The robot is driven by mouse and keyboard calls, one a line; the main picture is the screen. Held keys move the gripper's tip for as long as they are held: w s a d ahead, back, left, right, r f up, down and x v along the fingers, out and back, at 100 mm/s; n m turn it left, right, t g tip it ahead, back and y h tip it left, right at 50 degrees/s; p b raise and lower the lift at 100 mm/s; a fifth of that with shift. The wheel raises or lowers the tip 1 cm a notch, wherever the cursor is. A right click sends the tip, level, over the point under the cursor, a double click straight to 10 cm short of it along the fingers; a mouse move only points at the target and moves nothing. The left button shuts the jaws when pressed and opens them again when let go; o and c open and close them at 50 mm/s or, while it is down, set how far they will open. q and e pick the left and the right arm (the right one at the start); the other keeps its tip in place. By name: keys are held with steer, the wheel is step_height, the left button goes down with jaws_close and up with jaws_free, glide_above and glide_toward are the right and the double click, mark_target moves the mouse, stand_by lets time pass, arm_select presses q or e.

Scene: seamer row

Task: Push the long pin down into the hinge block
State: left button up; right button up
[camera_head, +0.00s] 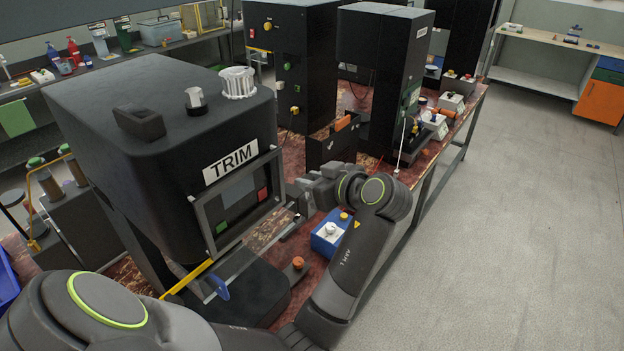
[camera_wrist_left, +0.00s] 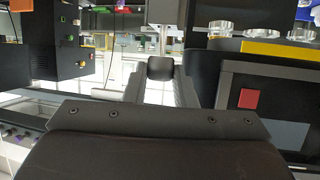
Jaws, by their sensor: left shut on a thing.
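My left gripper (camera_head: 306,196) is in front of the right side of the TRIM machine, near the right end of the clear guard (camera_head: 256,240). In the left wrist view, its two fingers (camera_wrist_left: 160,92) close around a dark, square-ended piece (camera_wrist_left: 160,68), which looks like the head of the long pin. A pale vertical shape shows just beyond it. How far the pin is into the hinge block cannot be told. A small dark block (camera_head: 291,226) at the guard's right end may be the hinge block. My right gripper is not in view.
The black TRIM machine (camera_head: 150,85) stands close on the left, with a yellow bar (camera_head: 187,278) and a blue handle (camera_head: 217,288) at its guard. A blue box with a knob (camera_head: 328,238) and an orange button (camera_head: 298,263) are on the bench nearby. The floor at right is clear.

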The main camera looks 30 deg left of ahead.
arm_select(q)
steer(key=shift+f+b, duration=1.05)
steer(key=shift+f, duration=0.4)
steer(key=o, duration=1.1)
steer(key=shift+c, duration=0.2)
steer(key=shift+r, duration=0.1)
